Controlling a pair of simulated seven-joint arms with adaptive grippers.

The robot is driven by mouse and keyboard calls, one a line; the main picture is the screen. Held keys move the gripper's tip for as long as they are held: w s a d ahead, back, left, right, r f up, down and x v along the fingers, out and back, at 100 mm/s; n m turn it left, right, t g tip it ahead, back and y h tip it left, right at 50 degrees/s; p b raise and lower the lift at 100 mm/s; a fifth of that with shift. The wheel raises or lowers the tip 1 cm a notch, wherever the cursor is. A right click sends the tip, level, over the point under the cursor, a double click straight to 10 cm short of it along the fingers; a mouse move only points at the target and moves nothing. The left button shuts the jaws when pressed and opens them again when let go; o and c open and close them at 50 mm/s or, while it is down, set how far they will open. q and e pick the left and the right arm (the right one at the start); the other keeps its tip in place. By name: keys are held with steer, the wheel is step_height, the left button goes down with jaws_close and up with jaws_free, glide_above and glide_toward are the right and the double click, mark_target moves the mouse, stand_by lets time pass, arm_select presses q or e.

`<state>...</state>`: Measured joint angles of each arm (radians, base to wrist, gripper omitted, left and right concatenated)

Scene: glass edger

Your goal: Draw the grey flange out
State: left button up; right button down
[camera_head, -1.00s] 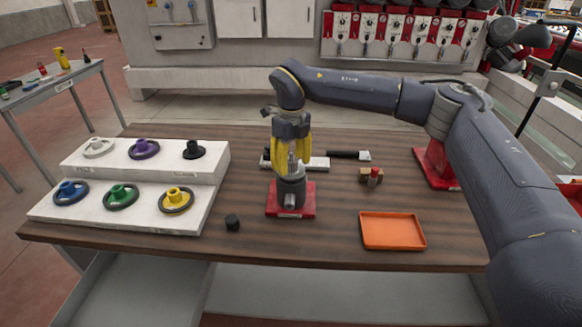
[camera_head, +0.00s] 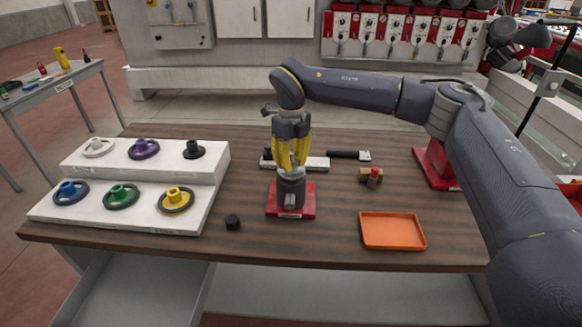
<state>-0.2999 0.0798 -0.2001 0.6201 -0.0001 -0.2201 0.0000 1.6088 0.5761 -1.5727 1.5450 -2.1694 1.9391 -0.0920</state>
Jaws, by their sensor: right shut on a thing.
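My right gripper (camera_head: 290,164) points straight down with its yellow fingers closed on a grey piece, which I take to be the grey flange. It sits at the top of the dark grey upright holder (camera_head: 291,189) on a red base plate (camera_head: 305,208). The fingers hide most of the piece, and it looks still seated in the holder. My left gripper is not in view.
A white two-step rack (camera_head: 160,215) at the left bears several coloured ring parts, among them an off-white one (camera_head: 99,148). A small black cylinder (camera_head: 232,222), an orange tray (camera_head: 392,231) and a red-topped block (camera_head: 373,176) stand near the holder. A dark-handled tool (camera_head: 348,155) lies behind.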

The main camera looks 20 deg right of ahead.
steer(key=shift+r, duration=0.6)
stand_by(0.4)
steer(key=shift+r, duration=4.1)
steer(key=shift+r, duration=0.15)
steer(key=shift+r, duration=1.9)
